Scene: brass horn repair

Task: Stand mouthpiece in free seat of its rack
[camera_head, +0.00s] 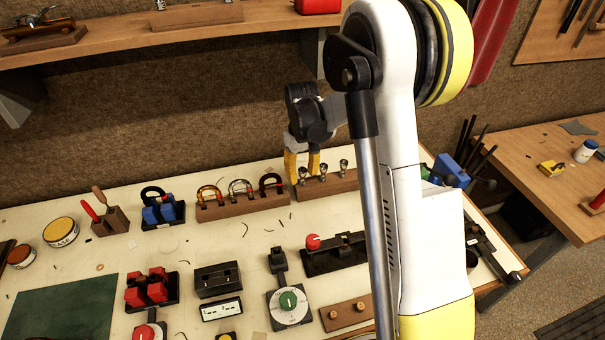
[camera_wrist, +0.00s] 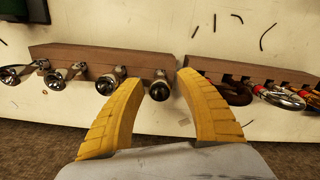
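The mouthpiece rack (camera_head: 328,186) is a brown wooden block at the back of the bench; it also shows in the wrist view (camera_wrist: 205,66). Silvery mouthpieces stand along it: one (camera_wrist: 14,75) at the far left of the wrist view, a second (camera_wrist: 58,78), a third (camera_wrist: 108,82), and a darker-looking one (camera_wrist: 160,88) at the rack's right end. My gripper (camera_wrist: 160,76) is open, with its yellow fingers on either side of that end mouthpiece and visible gaps to it. In the head view my gripper (camera_head: 300,170) is at the rack's left end. My arm hides the rack's right end there.
A second wooden rack (camera_head: 243,207) with curved tubes stands just left of the mouthpiece rack. A black fixture with a red knob (camera_head: 313,242) is in front. A blue clamp (camera_head: 160,212) stands further left.

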